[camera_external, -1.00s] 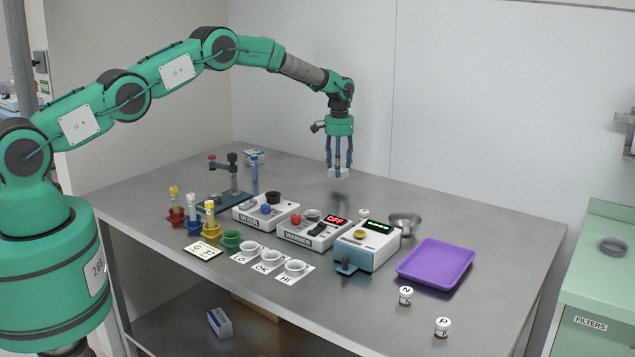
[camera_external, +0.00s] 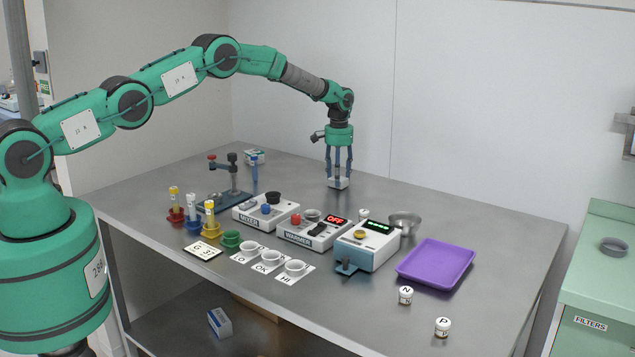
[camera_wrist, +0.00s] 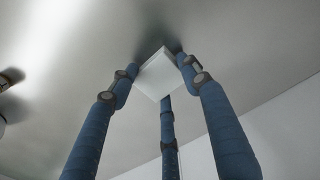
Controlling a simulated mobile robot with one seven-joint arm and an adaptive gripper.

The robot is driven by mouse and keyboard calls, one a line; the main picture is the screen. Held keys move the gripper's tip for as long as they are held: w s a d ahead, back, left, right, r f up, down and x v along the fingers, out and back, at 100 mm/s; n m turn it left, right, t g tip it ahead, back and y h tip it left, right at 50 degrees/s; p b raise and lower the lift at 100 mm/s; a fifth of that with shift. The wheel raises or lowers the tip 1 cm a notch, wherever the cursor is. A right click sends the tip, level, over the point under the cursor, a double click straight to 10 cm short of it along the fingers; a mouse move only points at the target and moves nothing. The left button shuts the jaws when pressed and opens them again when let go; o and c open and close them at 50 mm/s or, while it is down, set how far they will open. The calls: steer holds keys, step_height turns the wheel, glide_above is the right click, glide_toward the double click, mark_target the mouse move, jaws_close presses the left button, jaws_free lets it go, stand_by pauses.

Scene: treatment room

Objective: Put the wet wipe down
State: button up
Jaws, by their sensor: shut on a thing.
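The wet wipe (camera_external: 338,184) is a small pale, flat, square piece held at the tips of my gripper (camera_external: 338,177). My gripper points straight down with its blue fingers shut on the wipe, at the back middle of the table. The wipe is at or just above the grey tabletop; I cannot tell whether it touches. In the wrist view the white wipe (camera_wrist: 157,74) sits between the blue fingertips, with the grey surface beyond it.
The grey table (camera_external: 470,222) is clear around my gripper. In front stand the mixer (camera_external: 266,213), the warmer (camera_external: 313,230) and a box with a green display (camera_external: 366,246). A metal bowl (camera_external: 405,222) and purple tray (camera_external: 436,264) are to the right. A press-like stand (camera_external: 232,180) is at left.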

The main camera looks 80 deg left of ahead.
steer(key=shift+f, duration=0.2)
steer(key=o, duration=0.8)
steer(key=shift+r, duration=0.1)
step_height(320, 180, up, 12)
steer(key=p, duration=0.1)
steer(key=shift+r, duration=0.1)
stand_by(0.6)
